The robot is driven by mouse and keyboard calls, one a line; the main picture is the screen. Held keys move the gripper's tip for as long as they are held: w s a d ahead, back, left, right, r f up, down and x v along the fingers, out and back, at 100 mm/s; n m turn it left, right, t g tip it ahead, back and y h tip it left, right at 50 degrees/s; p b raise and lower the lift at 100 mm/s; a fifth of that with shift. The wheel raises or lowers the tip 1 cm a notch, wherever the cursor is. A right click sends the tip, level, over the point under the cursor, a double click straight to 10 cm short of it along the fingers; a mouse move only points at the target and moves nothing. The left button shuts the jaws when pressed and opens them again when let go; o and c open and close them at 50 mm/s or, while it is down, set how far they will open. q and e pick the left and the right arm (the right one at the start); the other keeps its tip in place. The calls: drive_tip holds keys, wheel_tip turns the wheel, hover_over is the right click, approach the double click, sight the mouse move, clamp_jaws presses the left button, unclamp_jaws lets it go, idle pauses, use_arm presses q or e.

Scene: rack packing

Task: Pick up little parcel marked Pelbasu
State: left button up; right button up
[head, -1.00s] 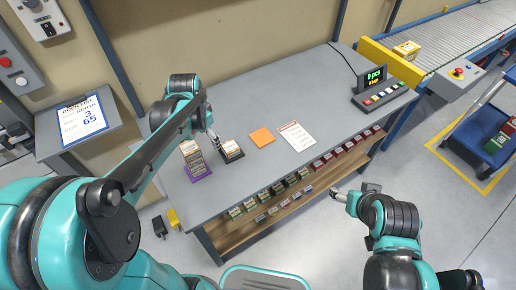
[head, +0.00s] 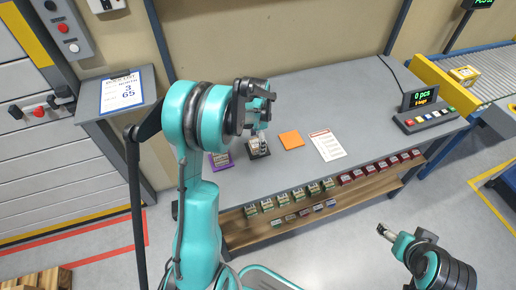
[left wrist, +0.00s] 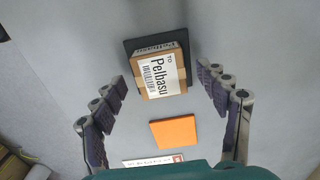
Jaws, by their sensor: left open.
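The little parcel marked Pelbasu is a brown box with a white label (left wrist: 160,76) in the left wrist view. It sits on a black pad (left wrist: 131,48), which in the head view (head: 267,153) lies on the grey table. My left gripper (left wrist: 166,112) is open, its purple-padded fingers spread on either side of the parcel and apart from it. In the head view my left gripper (head: 259,128) hangs over the black pad and partly hides the parcel. My right gripper (head: 384,231) is low in front of the table; its fingers are too small to read.
An orange card (head: 291,139) and a white printed sheet (head: 328,146) lie right of the pad. A purple pad (head: 219,161) lies to its left, partly covered by my arm. Several small boxes line the front shelf (head: 370,189). A counter display with buttons (head: 430,118) stands at the right.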

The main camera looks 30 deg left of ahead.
use_arm(q)
wheel_tip(320, 180, down, 2)
drive_tip(key=shift+w+f, duration=0.1)
drive_tip(key=shift+r, duration=0.2)
drive_tip(key=c, duration=1.3)
drive_tip(key=shift+r, duration=0.1)
